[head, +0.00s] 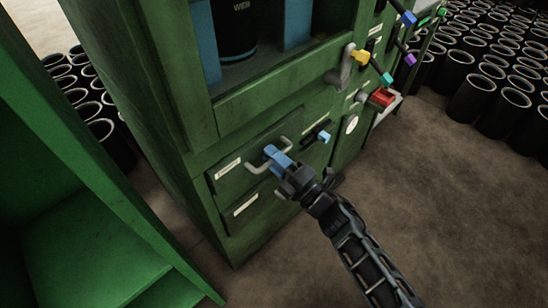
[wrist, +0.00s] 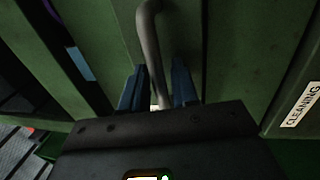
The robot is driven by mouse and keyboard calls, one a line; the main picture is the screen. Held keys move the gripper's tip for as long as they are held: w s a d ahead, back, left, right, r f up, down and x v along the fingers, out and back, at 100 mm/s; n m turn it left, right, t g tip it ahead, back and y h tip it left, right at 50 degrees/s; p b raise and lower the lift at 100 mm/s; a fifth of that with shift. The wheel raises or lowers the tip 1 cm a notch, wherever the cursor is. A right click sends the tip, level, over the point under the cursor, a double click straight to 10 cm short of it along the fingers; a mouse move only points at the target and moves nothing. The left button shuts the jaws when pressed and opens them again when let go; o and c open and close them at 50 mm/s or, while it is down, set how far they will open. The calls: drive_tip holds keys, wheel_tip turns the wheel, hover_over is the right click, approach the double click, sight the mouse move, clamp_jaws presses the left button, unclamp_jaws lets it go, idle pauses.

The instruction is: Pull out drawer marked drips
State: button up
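A green cabinet drawer (head: 240,160) has a pale bar handle (head: 256,167) and a white label too small to read in the head view. My gripper (head: 276,156), with blue fingers, is at this handle. In the wrist view my gripper (wrist: 159,88) has one finger on each side of the handle (wrist: 150,45), with narrow gaps beside the bar. The drawer looks flush with the cabinet. In the wrist view a label reading CLEANING (wrist: 302,105) is on a neighbouring panel to the right. I cannot read the word drips on any label.
A second labelled drawer (head: 250,207) is directly below. Coloured levers (head: 383,97) stick out of the cabinet to the right. A green shelf unit (head: 60,170) stands close at the left. Several black sleeves (head: 475,95) stand at the back right. Bare floor is at the lower right.

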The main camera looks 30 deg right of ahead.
clamp_jaws()
drive_tip(key=shift+s, duration=0.1)
drive_tip(key=r+v, duration=0.2)
drive_tip(key=v, duration=1.2)
drive_tip(key=s+r+v, duration=0.1)
drive_tip(key=r+v, duration=0.2)
drive_tip(key=v, duration=1.1)
drive_tip(key=shift+s+d, duration=0.2)
drive_tip(key=shift+d, duration=0.1)
drive_tip(key=shift+r, duration=0.1)
drive_tip(key=shift+o, duration=0.8)
unclamp_jaws()
